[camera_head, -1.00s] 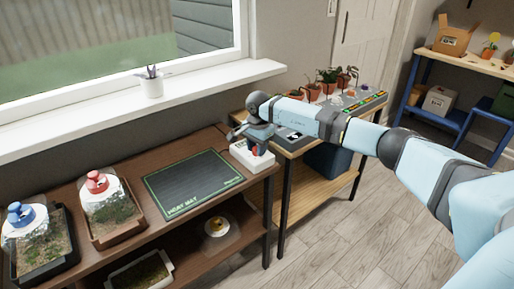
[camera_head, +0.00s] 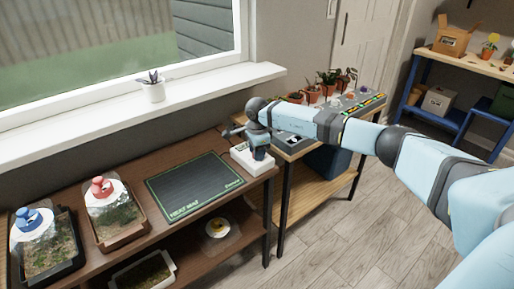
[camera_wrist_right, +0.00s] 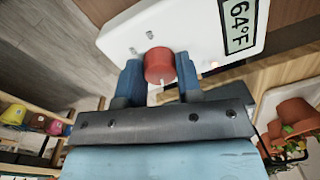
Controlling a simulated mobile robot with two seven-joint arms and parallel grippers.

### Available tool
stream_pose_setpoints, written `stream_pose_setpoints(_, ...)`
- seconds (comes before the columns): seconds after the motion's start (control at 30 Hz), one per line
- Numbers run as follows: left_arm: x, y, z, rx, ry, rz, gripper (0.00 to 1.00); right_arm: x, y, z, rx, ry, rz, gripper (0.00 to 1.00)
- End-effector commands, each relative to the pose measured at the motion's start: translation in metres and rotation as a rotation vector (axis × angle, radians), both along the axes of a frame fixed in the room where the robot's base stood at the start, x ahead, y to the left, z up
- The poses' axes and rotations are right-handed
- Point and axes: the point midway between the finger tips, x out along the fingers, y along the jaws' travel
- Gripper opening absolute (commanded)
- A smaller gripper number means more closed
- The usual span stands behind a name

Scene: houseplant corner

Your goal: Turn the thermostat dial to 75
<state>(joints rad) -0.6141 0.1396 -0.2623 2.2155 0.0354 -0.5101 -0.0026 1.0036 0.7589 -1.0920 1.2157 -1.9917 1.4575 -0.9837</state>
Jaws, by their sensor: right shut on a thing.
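The thermostat is a white box (camera_head: 246,160) at the right end of the brown table, beside the heat mat. My right gripper (camera_head: 259,150) is over it, and its fingers hide the dial in the head view. In the right wrist view, the red dial (camera_wrist_right: 159,66) sits between the two blue fingertips of the right gripper (camera_wrist_right: 159,74), which is shut on it. A pale mark shows on the dial's near edge. The thermostat's display (camera_wrist_right: 238,24) reads 64°F, turned sideways. My left gripper is in neither view.
The black heat mat (camera_head: 195,184) lies flat and bare left of the thermostat. Two domed planters, blue-topped (camera_head: 28,216) and red-topped (camera_head: 102,187), stand farther left. Potted plants (camera_head: 328,80) stand on the wooden table at right, behind my right arm. The windowsill (camera_head: 120,108) runs above the table.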

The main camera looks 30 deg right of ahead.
Motion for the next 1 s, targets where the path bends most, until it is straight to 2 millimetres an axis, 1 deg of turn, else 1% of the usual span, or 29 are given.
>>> stream_pose_setpoints(0.03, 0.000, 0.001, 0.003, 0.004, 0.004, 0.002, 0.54, 0.000, 0.000, 0.004, -0.001, 0.000, -0.043, 0.09)
stream_pose_setpoints(0.8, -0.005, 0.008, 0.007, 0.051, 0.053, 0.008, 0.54, 0.000, 0.000, 0.003, -0.002, 0.000, -0.775, 0.09)
stream_pose_setpoints(1.0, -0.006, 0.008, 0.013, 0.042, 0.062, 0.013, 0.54, 0.000, 0.001, 0.003, -0.002, 0.000, -0.952, 0.09)
